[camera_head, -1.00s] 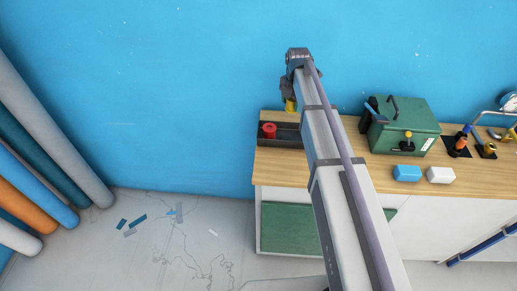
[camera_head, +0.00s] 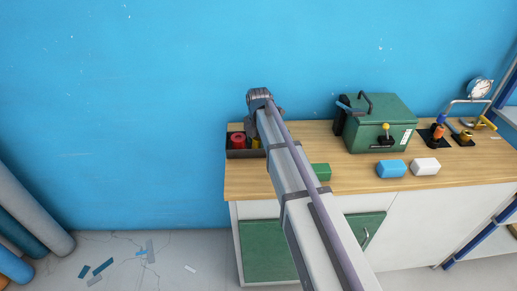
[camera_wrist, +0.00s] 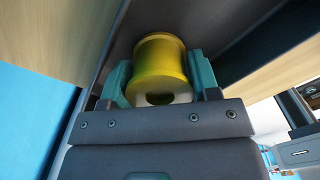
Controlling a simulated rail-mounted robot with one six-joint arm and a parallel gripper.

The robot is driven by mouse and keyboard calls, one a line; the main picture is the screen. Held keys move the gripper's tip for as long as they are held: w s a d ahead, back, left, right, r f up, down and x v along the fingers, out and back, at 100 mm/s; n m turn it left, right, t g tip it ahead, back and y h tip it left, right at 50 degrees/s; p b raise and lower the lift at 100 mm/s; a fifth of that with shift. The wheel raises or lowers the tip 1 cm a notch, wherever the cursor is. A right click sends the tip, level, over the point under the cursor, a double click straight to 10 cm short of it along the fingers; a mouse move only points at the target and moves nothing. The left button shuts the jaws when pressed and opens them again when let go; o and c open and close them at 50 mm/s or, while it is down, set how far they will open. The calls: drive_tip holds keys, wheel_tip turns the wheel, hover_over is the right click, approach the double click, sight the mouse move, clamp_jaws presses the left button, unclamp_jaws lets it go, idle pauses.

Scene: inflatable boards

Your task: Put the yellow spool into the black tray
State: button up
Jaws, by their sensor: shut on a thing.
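The yellow spool (camera_wrist: 162,68) is between the two teal fingers of my gripper (camera_wrist: 160,85) in the wrist view, and the jaws are shut on it. A little of the spool's yellow (camera_head: 256,143) shows beside my arm in the head view. The black tray (camera_head: 244,154) is at the left end of the wooden worktop; its right part is hidden behind my arm. In the wrist view the dark tray floor and wall (camera_wrist: 262,47) lie around and beyond the spool. Whether the spool touches the tray floor I cannot tell.
A red spool (camera_head: 237,140) stands in the tray's left part. A green block (camera_head: 321,172), a blue block (camera_head: 391,169) and a white block (camera_head: 425,167) lie on the worktop (camera_head: 352,180). A green box (camera_head: 380,122) with handles stands behind them. The blue wall is behind the tray.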

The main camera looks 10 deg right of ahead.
drive_tip(key=shift+r, duration=0.1)
drive_tip(key=shift+f, duration=0.2)
drive_tip(key=o, duration=0.7)
wheel_tip(320, 180, up, 13)
drive_tip(key=p, duration=1.3)
drive_tip(key=s+m, duration=1.6)
drive_tip(key=s, duration=0.1)
drive_tip(key=s+m, duration=0.9)
drive_tip(key=shift+s+f, duration=0.15)
drive_tip(key=shift+f, duration=0.15)
